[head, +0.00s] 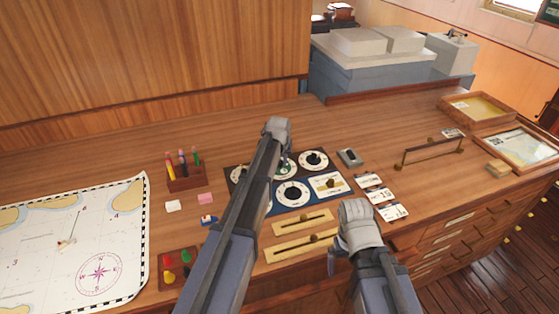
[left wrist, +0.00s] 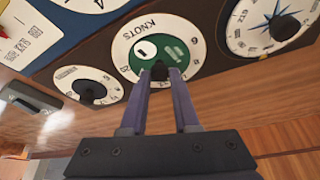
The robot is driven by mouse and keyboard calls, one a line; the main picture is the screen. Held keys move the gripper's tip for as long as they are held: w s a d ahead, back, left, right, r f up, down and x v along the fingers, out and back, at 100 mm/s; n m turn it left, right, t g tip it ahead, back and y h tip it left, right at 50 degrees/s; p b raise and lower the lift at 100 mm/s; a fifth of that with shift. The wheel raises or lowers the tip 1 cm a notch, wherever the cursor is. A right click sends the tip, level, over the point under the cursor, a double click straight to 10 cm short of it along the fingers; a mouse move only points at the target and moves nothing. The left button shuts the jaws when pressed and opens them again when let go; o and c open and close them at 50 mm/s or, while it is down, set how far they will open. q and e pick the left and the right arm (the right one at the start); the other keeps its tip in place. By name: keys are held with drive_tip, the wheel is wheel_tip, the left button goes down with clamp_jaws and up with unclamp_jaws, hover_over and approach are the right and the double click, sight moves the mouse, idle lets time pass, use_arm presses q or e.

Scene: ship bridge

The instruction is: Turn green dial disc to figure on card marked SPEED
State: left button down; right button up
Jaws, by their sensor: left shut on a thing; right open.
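The green dial disc (left wrist: 178,50) sits inside a white ring marked KNOTS in the left wrist view. It has a dark knob at its lower edge and a white round window. My left gripper (left wrist: 160,76) is shut on that knob. In the head view my left gripper (head: 284,168) reaches down to the dial panel (head: 258,172), and my arm hides part of it. Several white cards (head: 379,195) lie right of the panel. The middle one seems to read 15; I cannot read which is marked SPEED. My right gripper (head: 357,208) is open and empty near the console's front edge.
A compass dial (left wrist: 270,25) and a small dial (left wrist: 88,92) flank the green disc. Brass slider plates (head: 303,248) lie in front of the panel. A pen holder (head: 185,177) and chart (head: 75,240) are left. A raised rail (head: 432,150) is right.

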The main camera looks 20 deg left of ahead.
use_arm(q)
drive_tip(key=shift+d+n+g+y, duration=0.1)
drive_tip(key=shift+n+g+y, duration=0.3)
drive_tip(key=shift+n, duration=1.1)
drive_tip(key=c, duration=0.7)
unclamp_jaws()
drive_tip(key=shift+o, duration=0.2)
drive_tip(key=shift+y, duration=0.3)
drive_tip(key=p+v, duration=0.7)
drive_tip(key=shift+s+r, duration=0.2)
drive_tip(key=shift+r, duration=0.15)
use_arm(e)
wheel_tip(320, 180, up, 7)
drive_tip(key=shift+r, duration=0.15)
use_arm(q)
drive_tip(key=shift+d, duration=0.1)
